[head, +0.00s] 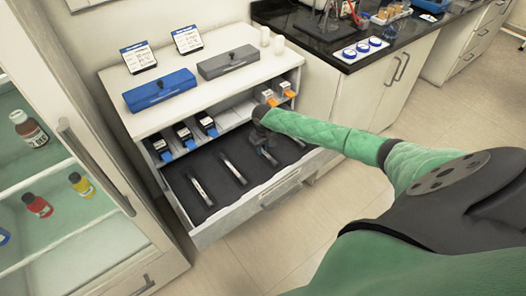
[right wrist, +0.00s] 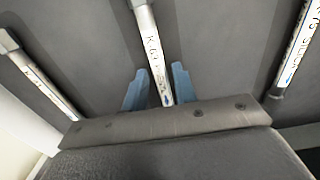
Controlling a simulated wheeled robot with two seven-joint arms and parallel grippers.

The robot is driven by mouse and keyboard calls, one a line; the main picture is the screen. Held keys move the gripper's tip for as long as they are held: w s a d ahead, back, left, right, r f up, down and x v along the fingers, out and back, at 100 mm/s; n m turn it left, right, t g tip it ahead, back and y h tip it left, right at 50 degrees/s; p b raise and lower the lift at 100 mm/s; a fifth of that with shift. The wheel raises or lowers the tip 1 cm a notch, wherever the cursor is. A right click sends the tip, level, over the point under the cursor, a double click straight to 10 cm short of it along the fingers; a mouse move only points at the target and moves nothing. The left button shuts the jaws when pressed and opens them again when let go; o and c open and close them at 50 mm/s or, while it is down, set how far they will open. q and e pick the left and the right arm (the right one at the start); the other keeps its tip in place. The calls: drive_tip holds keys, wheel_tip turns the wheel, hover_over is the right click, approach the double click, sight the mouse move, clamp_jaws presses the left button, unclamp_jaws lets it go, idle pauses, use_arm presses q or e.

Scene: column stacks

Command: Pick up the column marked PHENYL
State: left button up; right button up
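Several slim metal columns lie in the dark-lined open drawer (head: 218,204); in the head view one column (head: 200,191) is at the left and another (head: 233,172) is right of it. My right gripper (head: 266,152) is down in the drawer's right half. In the right wrist view its blue fingers (right wrist: 158,82) are apart, one on each side of a silver column (right wrist: 150,48). I cannot tell whether they touch it. Its small print is not legible as PHENYL. Other columns lie to its left (right wrist: 35,75) and right (right wrist: 296,50). My left gripper is not in view.
Above the drawer a shelf holds small black, blue and orange-tipped units (head: 184,137). A blue box (head: 160,90) and a grey box (head: 228,62) stand on top. A glass-fronted cabinet (head: 95,165) with bottles stands left. A dark counter (head: 340,60) is at the right.

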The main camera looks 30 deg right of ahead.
clamp_jaws()
drive_tip(key=shift+r, duration=0.15)
